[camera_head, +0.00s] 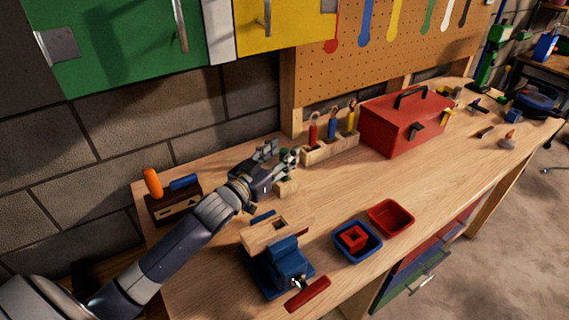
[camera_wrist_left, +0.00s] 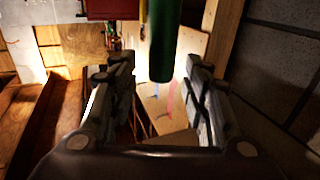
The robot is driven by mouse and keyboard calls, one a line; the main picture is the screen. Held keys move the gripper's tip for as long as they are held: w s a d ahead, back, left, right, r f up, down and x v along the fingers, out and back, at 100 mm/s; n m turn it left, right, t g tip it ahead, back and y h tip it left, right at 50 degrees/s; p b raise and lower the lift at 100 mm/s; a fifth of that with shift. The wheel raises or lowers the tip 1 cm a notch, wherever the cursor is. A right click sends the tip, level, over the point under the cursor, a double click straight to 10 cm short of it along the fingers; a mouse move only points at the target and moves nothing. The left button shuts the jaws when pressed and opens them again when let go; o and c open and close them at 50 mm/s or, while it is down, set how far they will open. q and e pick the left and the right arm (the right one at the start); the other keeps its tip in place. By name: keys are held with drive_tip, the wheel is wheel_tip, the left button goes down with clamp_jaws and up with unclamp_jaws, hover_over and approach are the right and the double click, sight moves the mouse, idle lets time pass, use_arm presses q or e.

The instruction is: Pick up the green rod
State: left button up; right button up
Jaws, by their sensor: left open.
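The green rod (camera_wrist_left: 172,40) is a dark green cylinder at the top middle of the left wrist view. Its near end shows between the two fingers, with a gap on each side. In the head view only a small green part of it (camera_head: 286,155) shows behind the fingers, above a small wooden block (camera_head: 288,187). My left gripper (camera_head: 279,154) is open and empty at the back of the workbench, with its fingers around the rod's place. How far the rod reaches between the fingers is hard to tell. My right gripper is in neither view.
A wooden holder (camera_head: 330,150) with colored tools and a red toolbox (camera_head: 402,123) stand right of the gripper. A blue vise (camera_head: 280,268), blue tray (camera_head: 358,254) and red tray (camera_head: 391,217) are in front. A block with an orange handle (camera_head: 152,182) stands left.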

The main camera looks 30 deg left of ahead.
use_arm(q)
drive_tip(key=shift+w+d+f, duration=0.1)
drive_tip(key=shift+w+d, duration=0.05)
drive_tip(key=shift+w, duration=0.7)
drive_tip(key=shift+s, duration=0.1)
clamp_jaws()
